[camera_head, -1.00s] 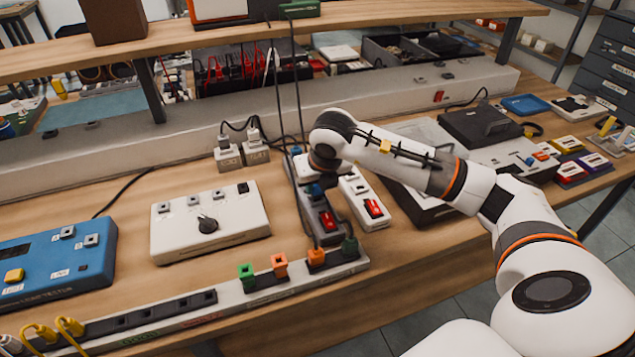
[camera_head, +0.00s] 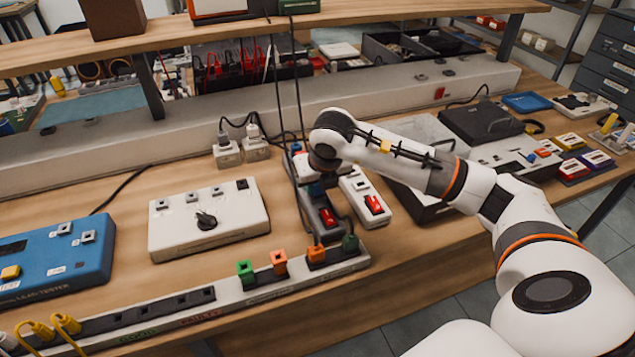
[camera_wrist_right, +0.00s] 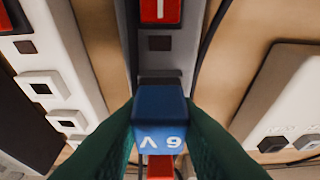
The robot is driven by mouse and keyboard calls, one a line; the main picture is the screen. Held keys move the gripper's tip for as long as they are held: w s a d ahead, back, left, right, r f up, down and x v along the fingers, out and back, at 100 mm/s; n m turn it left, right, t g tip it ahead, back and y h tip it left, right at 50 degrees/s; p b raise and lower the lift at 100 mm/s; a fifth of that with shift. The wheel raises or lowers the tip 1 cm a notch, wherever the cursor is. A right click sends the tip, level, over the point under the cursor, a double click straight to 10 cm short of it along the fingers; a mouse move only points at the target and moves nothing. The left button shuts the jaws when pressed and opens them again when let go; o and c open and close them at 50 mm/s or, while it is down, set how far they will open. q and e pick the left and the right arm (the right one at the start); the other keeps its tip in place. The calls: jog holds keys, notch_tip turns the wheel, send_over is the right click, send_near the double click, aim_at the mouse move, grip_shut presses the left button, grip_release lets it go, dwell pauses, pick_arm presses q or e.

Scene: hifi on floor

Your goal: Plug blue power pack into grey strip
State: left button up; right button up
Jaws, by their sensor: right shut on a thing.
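The blue power pack (camera_wrist_right: 160,118) carries white "9V" lettering, upside down in the right wrist view. My right gripper (camera_wrist_right: 160,128) is shut on it, with one green finger on each side. My left gripper is not in view.
A white strip (camera_head: 358,189) with a red switch lies close on the right. A white box (camera_head: 208,222) with a knob stands left. A long strip (camera_head: 240,293) with coloured plugs runs along the front. Dark cables (camera_head: 299,90) hang beside my right wrist.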

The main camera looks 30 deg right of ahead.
jog(key=shift+f+b, duration=0.25)
jog(key=shift+b, duration=0.5)
dwell(2.8)
jog(key=o, duration=1)
jog(key=shift+r, duration=0.1)
jog(key=p+v, duration=0.1)
jog(key=v, duration=0.4)
jog(key=w+p+v, duration=0.1)
jog(key=v, duration=0.5)
jog(key=p+v, duration=0.2)
jog(key=v, duration=0.4)
jog(key=shift+w+d+r, duration=0.15)
jog(key=shift+w+r, duration=0.15)
jog(key=shift+r, duration=0.25)
